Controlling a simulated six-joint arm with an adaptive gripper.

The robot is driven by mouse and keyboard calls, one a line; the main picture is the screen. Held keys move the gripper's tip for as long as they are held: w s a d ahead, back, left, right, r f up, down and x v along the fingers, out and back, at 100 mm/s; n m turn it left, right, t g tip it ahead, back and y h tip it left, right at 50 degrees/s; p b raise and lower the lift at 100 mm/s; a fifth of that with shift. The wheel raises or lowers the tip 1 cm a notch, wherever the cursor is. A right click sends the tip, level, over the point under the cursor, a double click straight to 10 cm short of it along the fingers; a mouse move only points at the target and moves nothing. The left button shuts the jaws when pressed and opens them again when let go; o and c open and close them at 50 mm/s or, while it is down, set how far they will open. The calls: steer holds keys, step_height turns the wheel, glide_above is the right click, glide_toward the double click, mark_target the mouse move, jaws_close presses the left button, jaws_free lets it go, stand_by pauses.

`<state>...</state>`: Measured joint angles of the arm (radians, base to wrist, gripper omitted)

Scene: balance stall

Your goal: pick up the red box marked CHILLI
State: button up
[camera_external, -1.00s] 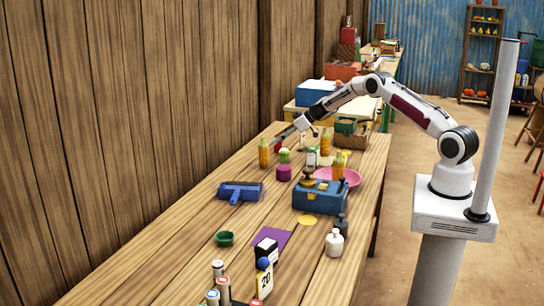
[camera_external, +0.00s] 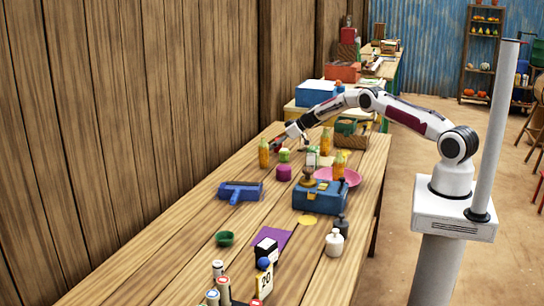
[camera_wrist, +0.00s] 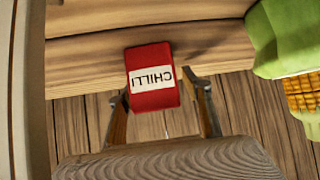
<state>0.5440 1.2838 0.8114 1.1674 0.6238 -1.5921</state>
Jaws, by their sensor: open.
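The red box marked CHILLI (camera_wrist: 150,80) shows in the wrist view with its white label upside down. My gripper (camera_wrist: 160,100) is open, with one finger on each side of the box's lower part in the picture. I see no clear grip on it, and whether a finger touches it is hard to tell. In the external view my gripper (camera_external: 281,143) is low over the far end of the table, by the plank wall. A little red shows there, mostly hidden by the gripper.
A corn cob in green husk (camera_wrist: 268,40) is close to the right in the wrist view. In the external view, a corn cob (camera_external: 264,154) stands just in front of my gripper, with a magenta pot (camera_external: 284,173) nearby. The wooden table (camera_external: 185,240) is clear at the front left.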

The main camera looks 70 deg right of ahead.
steer(key=shift+f, duration=0.1)
stand_by(0.5)
steer(key=c, duration=1.1)
steer(key=shift+c, duration=0.2)
step_height(320, 180, up, 10)
stand_by(0.3)
